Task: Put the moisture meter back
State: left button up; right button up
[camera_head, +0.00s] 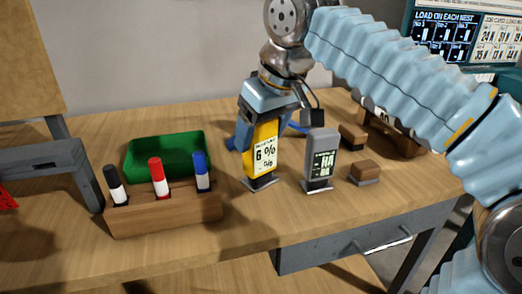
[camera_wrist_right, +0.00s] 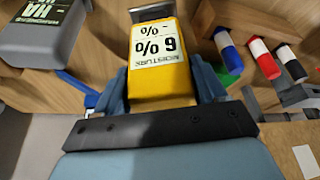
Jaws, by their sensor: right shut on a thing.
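The moisture meter (camera_head: 263,149) is yellow with a white label reading 6 %. It stands nearly upright, its lower end at a small dark metal base (camera_head: 261,184) on the wooden table. I cannot tell whether it rests fully in that base. My right gripper (camera_head: 268,110) comes from above and behind and is shut on the meter's upper part. In the right wrist view the meter (camera_wrist_right: 160,62) sits between the two blue fingers (camera_wrist_right: 160,92), with a metal plate (camera_wrist_right: 152,12) at its far end. My left gripper is not in view.
A grey meter (camera_head: 320,155) stands close on the right, with brown blocks (camera_head: 364,171) beyond. A wooden holder (camera_head: 165,213) with black, red and blue markers is at the left, before a green tray (camera_head: 165,153). Bare table (camera_head: 245,225) lies in front.

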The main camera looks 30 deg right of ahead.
aim_at(261, 148)
jog(key=f, duration=0.1)
jog(key=w+f, duration=0.1)
jog(key=f, duration=0.2)
jog(key=shift+w+d+b, duration=0.15)
jog(key=shift+d+b, duration=0.15)
jog(key=shift+d, duration=0.1)
jog(key=shift+f, duration=0.4)
jog(key=shift+f, duration=0.1)
jog(key=o, duration=1)
jog(key=shift+r, duration=0.3)
jog(key=p+v, duration=0.1)
jog(key=v, duration=1)
jog(key=shift+r, duration=0.25)
